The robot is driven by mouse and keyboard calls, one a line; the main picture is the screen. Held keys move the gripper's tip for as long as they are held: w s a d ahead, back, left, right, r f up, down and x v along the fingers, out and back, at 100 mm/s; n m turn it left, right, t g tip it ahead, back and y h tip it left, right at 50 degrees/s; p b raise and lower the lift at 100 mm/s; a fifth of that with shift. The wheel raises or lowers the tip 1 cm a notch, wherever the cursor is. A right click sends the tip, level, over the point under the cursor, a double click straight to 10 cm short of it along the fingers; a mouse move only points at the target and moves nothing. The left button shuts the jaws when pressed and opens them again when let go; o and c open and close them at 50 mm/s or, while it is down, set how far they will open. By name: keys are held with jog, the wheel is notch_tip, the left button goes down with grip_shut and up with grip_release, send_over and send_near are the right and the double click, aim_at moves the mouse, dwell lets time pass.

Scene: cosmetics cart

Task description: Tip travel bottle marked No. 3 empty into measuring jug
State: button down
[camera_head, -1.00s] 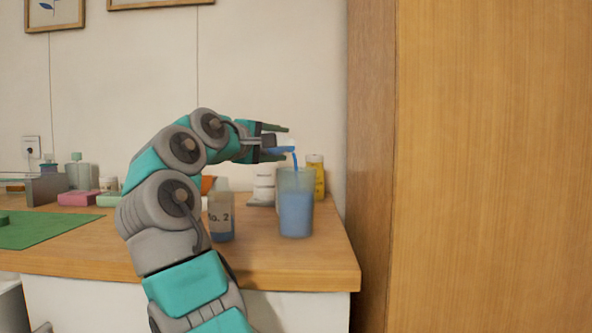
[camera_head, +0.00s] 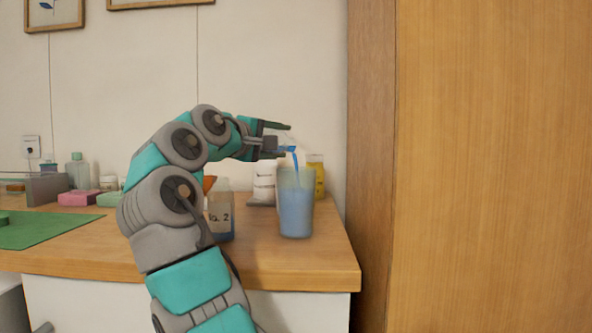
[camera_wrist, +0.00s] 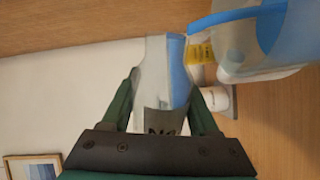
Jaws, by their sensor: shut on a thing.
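My gripper (camera_head: 275,141) is shut on a clear travel bottle (camera_wrist: 157,85), held tilted beside and above the measuring jug (camera_head: 296,210). In the wrist view the bottle sits between the green fingers, with only the start of its "No" marking showing; the number is hidden. Blue liquid lies along one side of the bottle, and a blue stream (camera_head: 295,160) runs from its mouth down into the jug. The jug stands upright near the counter's right end and holds blue liquid to well up its side. It also shows in the wrist view (camera_wrist: 275,65).
A bottle marked No. 2 (camera_head: 221,217) stands left of the jug, close to my arm. A white container (camera_head: 264,184) and a yellow bottle (camera_head: 317,176) stand behind the jug. A tall wooden panel (camera_head: 480,170) borders the right. A green mat (camera_head: 45,230) lies at left.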

jog(key=shift+s+d+r+m, duration=0.1)
jog(key=shift+d+r+m, duration=0.2)
jog(key=shift+m, duration=0.4)
jog(key=shift+s+d+r+m, duration=0.1)
jog(key=shift+r+m, duration=0.25)
jog(key=shift+m, duration=0.35)
dwell(0.7)
jog(key=shift+r, duration=0.1)
jog(key=shift+s+d+r+m+y, duration=0.15)
jog(key=shift+s+d+r+m, duration=0.1)
jog(key=shift+m, duration=0.55)
jog(key=shift+s+d+r+m+y, duration=0.15)
jog(key=shift+d+r+m, duration=0.1)
jog(key=shift+m, duration=0.55)
jog(key=f+n, duration=0.1)
jog(key=n, duration=0.1)
jog(key=w+a+f+n, duration=0.1)
jog(key=n, duration=0.1)
jog(key=a+f+n, duration=0.1)
jog(key=n, duration=0.1)
jog(key=shift+w+a+f, duration=0.1)
jog(key=shift+w, duration=0.15)
jog(key=shift+f+n, duration=0.1)
jog(key=shift+n, duration=0.6)
jog(key=shift+f, duration=0.1)
